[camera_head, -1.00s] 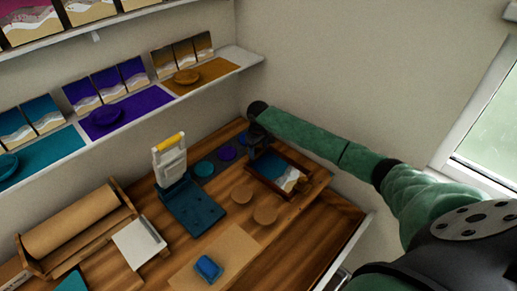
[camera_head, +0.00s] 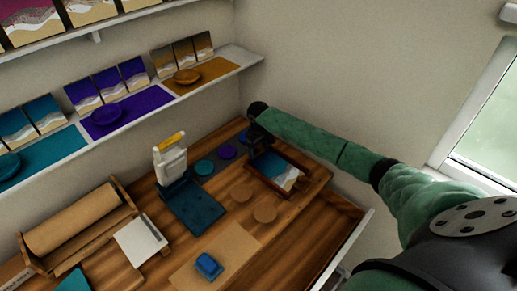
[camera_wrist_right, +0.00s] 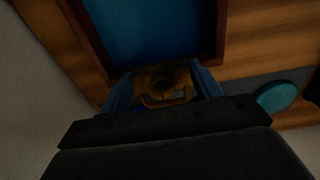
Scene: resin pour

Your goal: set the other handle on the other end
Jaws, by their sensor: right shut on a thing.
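The wood-framed tray (camera_head: 291,184) with a blue, white and sand-coloured inside lies at the back right of the bench. Its dark frame (camera_wrist_right: 219,40) and blue inside fill the top of the wrist view. My right gripper (camera_wrist_right: 163,88) is at the tray's far end, close against the frame. It is shut on a brass-coloured handle (camera_wrist_right: 165,98), which shows dimly between the blue fingertips. I cannot tell whether the handle touches the frame. In the head view my right gripper (camera_head: 259,146) hides the handle and that end. The near end shows no clear handle. My left gripper is out of view.
Teal (camera_head: 204,167) and purple (camera_head: 227,152) discs lie left of the tray, with two cork-coloured discs (camera_head: 265,213) in front. An open drawer (camera_head: 335,222) is at right.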

